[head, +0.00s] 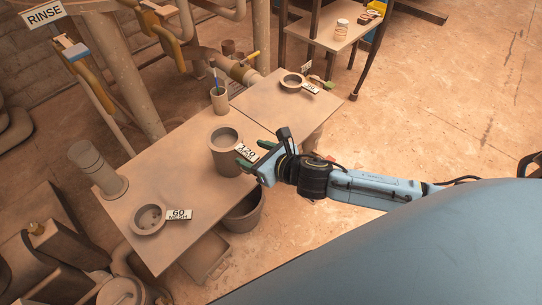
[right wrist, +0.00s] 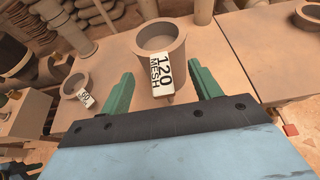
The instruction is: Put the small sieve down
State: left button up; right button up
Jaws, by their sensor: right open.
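The small sieve with the 120 MESH tag (right wrist: 165,70) sits at the top of a tall round grey-brown pot (head: 226,160) on the table. Its round rim (right wrist: 142,38) looks level; I cannot tell exactly where the sieve ends and the pot begins. My right gripper (head: 254,154) is open, its green fingers apart on either side of the tag in the right wrist view (right wrist: 162,85). Neither finger visibly grips it. My left gripper is not in view.
A cup with a blue stick (head: 219,100) and another tagged sieve (head: 291,82) stand farther back. A bucket (head: 245,213) is below the table edge.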

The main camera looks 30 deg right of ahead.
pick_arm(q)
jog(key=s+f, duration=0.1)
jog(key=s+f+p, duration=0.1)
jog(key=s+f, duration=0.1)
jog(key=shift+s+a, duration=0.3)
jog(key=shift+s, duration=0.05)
pick_arm(e)
jog(key=v, duration=0.7)
jog(key=shift+s, duration=0.15)
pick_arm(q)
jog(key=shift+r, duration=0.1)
pick_arm(e)
jog(key=shift+r, duration=0.1)
